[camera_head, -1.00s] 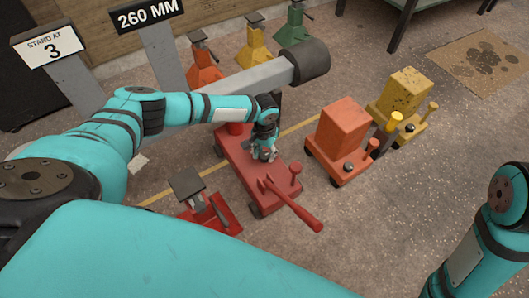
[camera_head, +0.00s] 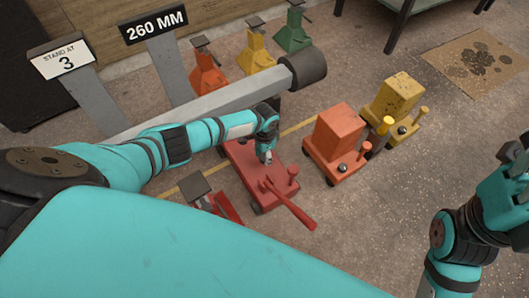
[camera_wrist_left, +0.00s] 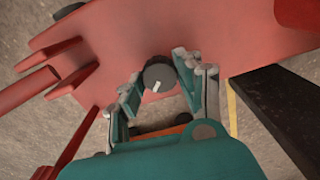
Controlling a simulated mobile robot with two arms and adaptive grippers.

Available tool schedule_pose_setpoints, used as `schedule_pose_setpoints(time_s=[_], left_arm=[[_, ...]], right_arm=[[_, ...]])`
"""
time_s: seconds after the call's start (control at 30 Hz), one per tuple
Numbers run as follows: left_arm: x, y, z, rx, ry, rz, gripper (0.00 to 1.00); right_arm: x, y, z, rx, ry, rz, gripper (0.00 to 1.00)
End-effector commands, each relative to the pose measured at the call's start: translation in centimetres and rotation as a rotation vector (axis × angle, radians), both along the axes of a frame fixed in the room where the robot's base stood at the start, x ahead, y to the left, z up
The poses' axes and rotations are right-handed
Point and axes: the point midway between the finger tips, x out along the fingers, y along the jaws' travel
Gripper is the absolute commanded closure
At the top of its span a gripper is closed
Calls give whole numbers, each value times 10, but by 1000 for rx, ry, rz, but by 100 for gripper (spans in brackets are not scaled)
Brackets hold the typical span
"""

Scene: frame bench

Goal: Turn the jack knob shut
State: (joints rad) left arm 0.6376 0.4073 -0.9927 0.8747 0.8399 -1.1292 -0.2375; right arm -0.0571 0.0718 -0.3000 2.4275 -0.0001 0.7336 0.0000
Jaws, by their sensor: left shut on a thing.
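The red floor jack (camera_head: 244,161) stands on the floor at the middle of the head view, its red handle (camera_head: 292,206) pointing to the lower right. Its knob is dark and round with a white mark; it shows in the left wrist view (camera_wrist_left: 158,74). My left gripper (camera_head: 265,158) reaches down over the jack's body. In the left wrist view its two fingers (camera_wrist_left: 164,72) are on either side of the knob and shut on it. In the head view the gripper hides the knob.
A grey beam (camera_head: 215,100) with a dark end runs above the jack, close to my left arm. An orange jack (camera_head: 338,135) and a yellow one (camera_head: 396,97) stand to the right. Floor at the right is clear.

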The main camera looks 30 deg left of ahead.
Motion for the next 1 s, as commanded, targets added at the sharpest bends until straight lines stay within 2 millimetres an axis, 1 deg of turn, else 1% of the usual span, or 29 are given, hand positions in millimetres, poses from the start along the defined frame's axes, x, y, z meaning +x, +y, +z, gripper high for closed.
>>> schedule_pose_setpoints(time_s=[0.3, 0.6, 0.8, 1.0], left_arm=[[-1, 0, -1, 1, 3, -301, 96], [-1, 0, 0, 0, 1, -565, 96], [-1, 0, 0, 0, 0, -696, 96], [-1, 0, 0, 0, 0, -780, 96]], right_arm=[[0, 0, -2, 1, 12, 0, 43], [1, 0, -2, 1, 14, 1, 43], [1, 0, -2, 1, 14, 1, 43], [1, 0, -2, 1, 14, 1, 43]])
